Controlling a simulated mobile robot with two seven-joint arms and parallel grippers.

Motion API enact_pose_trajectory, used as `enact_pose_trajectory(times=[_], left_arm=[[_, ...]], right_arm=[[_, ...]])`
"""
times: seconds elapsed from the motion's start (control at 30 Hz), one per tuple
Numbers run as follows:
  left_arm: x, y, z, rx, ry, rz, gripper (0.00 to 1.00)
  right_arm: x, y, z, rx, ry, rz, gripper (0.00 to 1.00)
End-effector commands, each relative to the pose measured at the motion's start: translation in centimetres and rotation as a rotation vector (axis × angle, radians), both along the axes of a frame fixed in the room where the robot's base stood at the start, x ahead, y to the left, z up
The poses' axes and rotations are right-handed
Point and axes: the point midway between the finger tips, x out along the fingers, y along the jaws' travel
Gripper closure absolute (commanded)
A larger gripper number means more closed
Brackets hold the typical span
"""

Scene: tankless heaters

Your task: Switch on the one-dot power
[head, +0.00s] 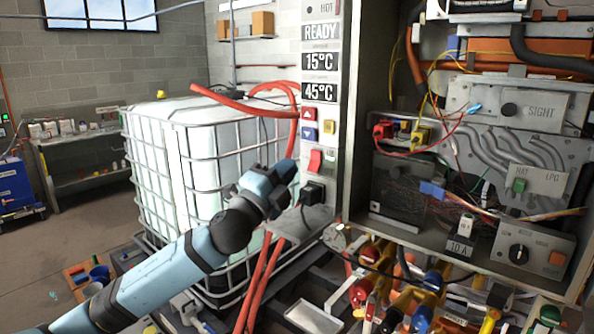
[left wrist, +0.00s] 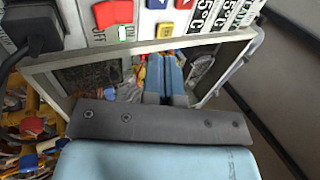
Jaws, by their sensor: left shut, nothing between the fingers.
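A tall narrow white control panel (head: 320,120) is on the left side of the open heater cabinet. A red rocker switch (head: 315,161) sits low on it, with a small green-and-white label (head: 330,155) beside it. I cannot make out a one-dot mark. The red switch also shows at the top of the left wrist view (left wrist: 113,13), with OFF lettering near it. My left gripper (head: 284,172) is shut and empty, just left of the panel's lower part, near the red switch. Its blue fingers (left wrist: 165,78) lie together in the left wrist view. My right gripper is not visible.
A black plug (head: 314,193) with a cable is below the red switch. Red and blue arrow buttons (head: 308,124) and a yellow button (head: 329,126) are above. Red hoses (head: 262,275) hang beside a caged white tank (head: 160,190). Colored valves (head: 385,295) crowd below the cabinet.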

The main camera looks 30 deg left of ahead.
Motion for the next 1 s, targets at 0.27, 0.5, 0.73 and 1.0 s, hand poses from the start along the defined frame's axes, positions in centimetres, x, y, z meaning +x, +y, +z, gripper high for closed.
enact_pose_trajectory(times=[0.27, 0.5, 0.73, 1.0], left_arm=[[-5.3, 0.5, -0.4, 0.0, 0.003, 0.001, 1.0], [-6.6, 0.6, -0.2, 0.001, 0.001, 0.0, 1.0], [-6.6, 0.6, -0.1, 0.0, 0.001, 0.001, 1.0], [-6.6, 0.6, -0.1, 0.0, 0.001, 0.001, 1.0]], right_arm=[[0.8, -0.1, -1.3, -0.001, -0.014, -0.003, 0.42], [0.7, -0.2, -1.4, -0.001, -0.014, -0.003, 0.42], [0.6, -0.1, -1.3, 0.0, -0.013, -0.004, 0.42], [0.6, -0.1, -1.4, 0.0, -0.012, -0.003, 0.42]])
